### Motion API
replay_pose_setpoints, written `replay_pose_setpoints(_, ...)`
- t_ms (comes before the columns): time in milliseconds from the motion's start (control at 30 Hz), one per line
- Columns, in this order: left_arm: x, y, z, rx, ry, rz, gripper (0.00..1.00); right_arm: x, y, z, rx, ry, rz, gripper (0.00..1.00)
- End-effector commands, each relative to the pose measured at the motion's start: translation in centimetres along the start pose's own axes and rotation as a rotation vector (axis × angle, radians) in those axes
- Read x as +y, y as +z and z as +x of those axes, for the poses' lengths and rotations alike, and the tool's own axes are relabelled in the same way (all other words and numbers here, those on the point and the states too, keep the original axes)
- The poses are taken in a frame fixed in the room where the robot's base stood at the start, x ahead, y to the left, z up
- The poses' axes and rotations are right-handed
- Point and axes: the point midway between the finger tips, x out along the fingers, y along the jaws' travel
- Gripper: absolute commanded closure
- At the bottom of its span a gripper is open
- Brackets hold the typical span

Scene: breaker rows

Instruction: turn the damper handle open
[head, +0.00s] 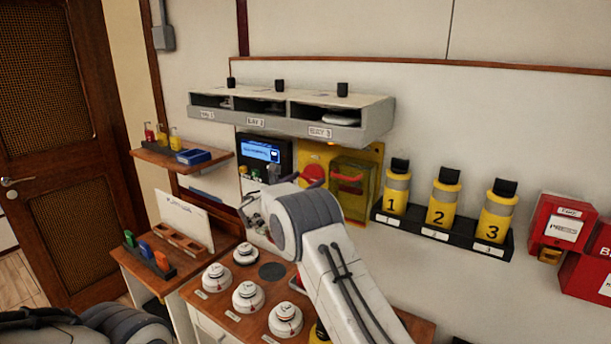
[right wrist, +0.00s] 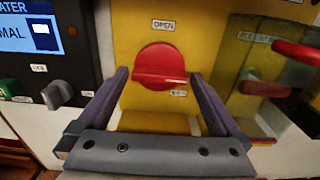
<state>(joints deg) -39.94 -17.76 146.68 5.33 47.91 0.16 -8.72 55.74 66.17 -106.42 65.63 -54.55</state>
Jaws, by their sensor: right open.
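The damper handle is a red round knob (right wrist: 160,62) with a raised bar lying level across it, on a yellow plate (right wrist: 130,30). A label above it reads OPEN; a smaller label at its lower right is hard to read. In the head view the red knob (head: 314,174) shows just above my right arm. My right gripper (right wrist: 160,76) is open, its two fingers on either side of the knob's lower part, with gaps to it; I cannot tell the depth between them. In the head view it (head: 251,204) is partly hidden by its wrist. My left gripper is out of view.
A clear yellowish box (head: 352,195) with a red handle (right wrist: 298,52) stands close right of the knob. A panel with a blue screen (head: 262,152) and knobs is on the left. A grey shelf (head: 365,115) overhangs above. Detectors (head: 248,297) stand on the counter below.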

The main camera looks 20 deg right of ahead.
Motion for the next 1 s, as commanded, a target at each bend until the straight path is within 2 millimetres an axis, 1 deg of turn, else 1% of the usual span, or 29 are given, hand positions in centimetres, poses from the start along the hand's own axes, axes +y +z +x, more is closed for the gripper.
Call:
replay_pose_setpoints(100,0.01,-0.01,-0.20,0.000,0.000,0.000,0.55,0.07,0.00,0.34,0.000,0.001,0.000,0.00)
replay_pose_setpoints(300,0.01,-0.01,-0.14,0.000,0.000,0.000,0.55,0.20,-0.05,0.25,0.000,0.003,0.001,0.00)
replay_pose_setpoints(333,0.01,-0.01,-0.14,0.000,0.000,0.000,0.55,0.20,-0.05,0.24,0.000,0.003,0.001,0.04)
replay_pose_setpoints(367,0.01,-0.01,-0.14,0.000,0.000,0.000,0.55,0.20,-0.05,0.24,0.000,0.003,0.001,0.15)
replay_pose_setpoints(400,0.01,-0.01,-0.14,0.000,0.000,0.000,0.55,0.20,-0.05,0.24,0.000,0.003,0.000,0.31)
replay_pose_setpoints(467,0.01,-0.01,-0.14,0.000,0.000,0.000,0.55,0.20,-0.04,0.23,0.000,0.003,0.001,0.54)
replay_pose_setpoints(500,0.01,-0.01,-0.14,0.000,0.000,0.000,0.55,0.20,-0.05,0.23,0.000,0.003,0.000,0.69)
replay_pose_setpoints(767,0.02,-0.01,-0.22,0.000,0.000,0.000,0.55,0.21,-0.03,0.22,0.001,0.003,-0.020,0.69)
replay_pose_setpoints(1000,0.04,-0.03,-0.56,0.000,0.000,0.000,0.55,0.22,0.02,0.22,0.001,0.003,-0.132,0.69)
